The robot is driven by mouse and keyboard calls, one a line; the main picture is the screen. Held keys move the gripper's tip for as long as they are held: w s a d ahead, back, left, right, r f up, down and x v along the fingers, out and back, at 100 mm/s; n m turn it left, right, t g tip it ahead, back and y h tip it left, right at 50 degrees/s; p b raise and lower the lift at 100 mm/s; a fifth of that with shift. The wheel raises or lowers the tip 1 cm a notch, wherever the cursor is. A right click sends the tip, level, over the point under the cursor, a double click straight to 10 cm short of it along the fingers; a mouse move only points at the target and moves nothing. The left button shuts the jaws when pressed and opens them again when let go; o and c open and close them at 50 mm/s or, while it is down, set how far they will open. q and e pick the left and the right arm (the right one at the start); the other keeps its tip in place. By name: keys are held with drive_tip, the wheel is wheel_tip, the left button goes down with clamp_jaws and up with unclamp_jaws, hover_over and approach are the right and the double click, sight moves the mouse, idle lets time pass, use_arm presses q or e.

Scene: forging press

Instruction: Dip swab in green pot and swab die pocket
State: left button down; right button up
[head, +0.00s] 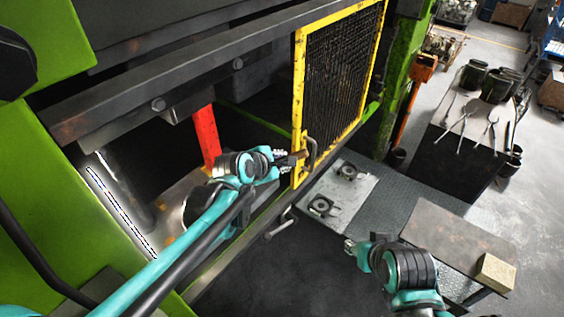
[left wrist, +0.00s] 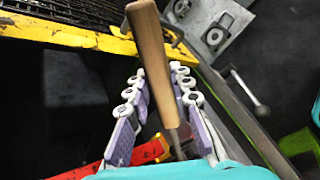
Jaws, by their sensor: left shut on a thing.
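My left gripper (head: 285,158) is shut on a wooden-handled tool, likely the swab, beside the yellow guard. In the left wrist view the handle (left wrist: 152,55) points up between the fingers of my left gripper (left wrist: 158,98). The swab's working end is hidden or too small to make out. A pale metal surface (head: 180,198) lies inside the press behind my left arm; I cannot make out the die pocket. I cannot identify the green pot in either view. My right gripper (head: 352,246) is above the floor by the small table; its fingers are too small to judge.
The yellow mesh guard (head: 342,80) stands right beside my left gripper. A red post (head: 206,138) is inside the press. A plate with two round fittings (head: 338,192) lies right of the press. A brown-topped table (head: 455,245) carries a tan block (head: 495,272). A bench with tools (head: 465,125) stands behind.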

use_arm(q)
drive_tip(key=shift+r+p, duration=1.05)
drive_tip(key=shift+r, duration=0.55)
drive_tip(key=d+r, duration=0.2)
drive_tip(key=d, duration=1.8)
drive_tip(key=shift+s+b, duration=0.3)
drive_tip(key=shift+s, duration=0.05)
drive_tip(key=c, duration=2.3)
unclamp_jaws()
